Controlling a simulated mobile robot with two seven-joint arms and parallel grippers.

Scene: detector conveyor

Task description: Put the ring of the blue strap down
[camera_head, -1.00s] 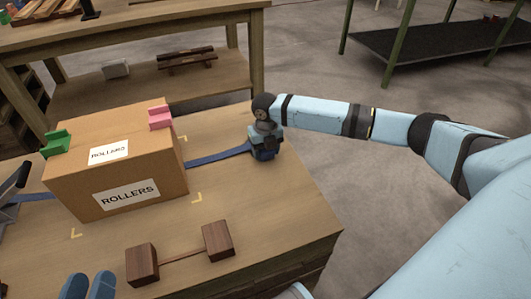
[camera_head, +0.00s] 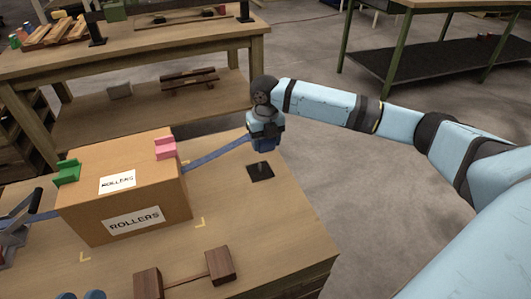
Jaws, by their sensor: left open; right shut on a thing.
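The blue strap (camera_head: 217,153) comes out from behind the right side of the cardboard box and slopes up to my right gripper (camera_head: 264,148). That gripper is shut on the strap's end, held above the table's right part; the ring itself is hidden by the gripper. The strap also shows left of the box (camera_head: 127,195), near a grey device with a dark lever (camera_head: 17,222).
A black square plate (camera_head: 260,171) lies on the wooden table (camera_head: 270,215) below my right gripper. Green (camera_head: 67,172) and pink (camera_head: 165,148) corner pieces sit on the box. Two joined dark wooden blocks (camera_head: 220,265) lie in front. The table's right front is clear.

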